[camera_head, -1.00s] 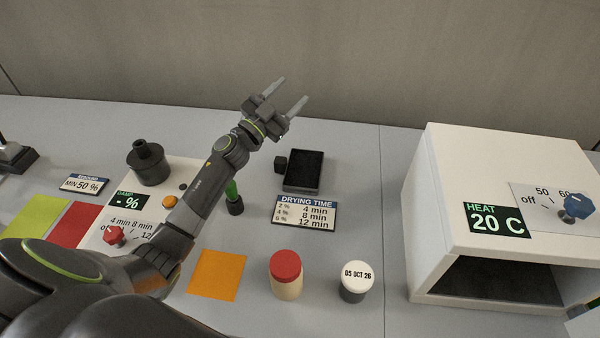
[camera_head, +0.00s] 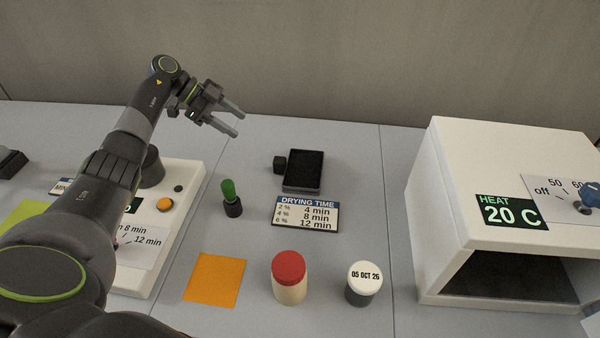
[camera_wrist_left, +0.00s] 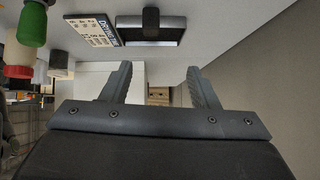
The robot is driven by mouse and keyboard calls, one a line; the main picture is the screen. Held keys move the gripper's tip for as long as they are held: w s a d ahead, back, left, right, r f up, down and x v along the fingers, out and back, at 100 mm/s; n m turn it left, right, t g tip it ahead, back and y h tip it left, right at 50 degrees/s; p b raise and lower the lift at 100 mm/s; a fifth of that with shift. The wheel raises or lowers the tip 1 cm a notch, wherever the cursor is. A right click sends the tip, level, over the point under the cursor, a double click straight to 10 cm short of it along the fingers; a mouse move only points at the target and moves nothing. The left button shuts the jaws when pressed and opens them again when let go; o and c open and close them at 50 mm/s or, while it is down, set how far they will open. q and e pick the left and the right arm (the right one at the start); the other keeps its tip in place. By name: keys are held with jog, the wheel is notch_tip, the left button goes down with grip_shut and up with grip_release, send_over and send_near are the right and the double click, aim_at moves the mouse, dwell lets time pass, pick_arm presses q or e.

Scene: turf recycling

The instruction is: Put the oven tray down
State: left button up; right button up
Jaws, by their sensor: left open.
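The oven tray (camera_head: 303,171), a dark rectangular tray with a small black block handle (camera_head: 280,164) on its left side, lies flat on the table behind the drying-time card. My left gripper (camera_head: 240,124) is open and empty, in the air to the left of the tray and apart from it. In the left wrist view the tray (camera_wrist_left: 165,34) and its handle (camera_wrist_left: 151,20) show at the top, beyond my open fingers (camera_wrist_left: 159,72). My right gripper is not in view.
A white oven (camera_head: 430,200) with an open front stands at right, its display reading 20 C. A drying-time card (camera_head: 305,214), green-handled tool (camera_head: 230,195), red-lidded jar (camera_head: 289,277), white-lidded jar (camera_head: 363,283) and orange square (camera_head: 215,280) lie nearer. Table right of the tray is clear.

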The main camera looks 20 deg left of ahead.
pick_arm(q)
jog(key=s+a, duration=0.1)
jog(key=p, duration=0.2)
send_near(275, 158)
jog(key=shift+g, duration=0.4)
jog(key=x, duration=0.5)
jog(key=shift+w+f, duration=0.2)
jog(key=shift+f, duration=0.05)
jog(key=shift+n, duration=0.3)
jog(key=p+x, duration=0.1)
jog(key=x, duration=0.3)
jog(key=shift+d+r, duration=0.2)
jog(key=shift+d, duration=0.05)
jog(key=shift+w+d+f, duration=0.15)
jog(key=shift+d+f, duration=0.2)
jog(key=shift+f, duration=0.1)
jog(key=shift+y, duration=0.3)
grip_shut()
jog(key=shift+r, duration=0.15)
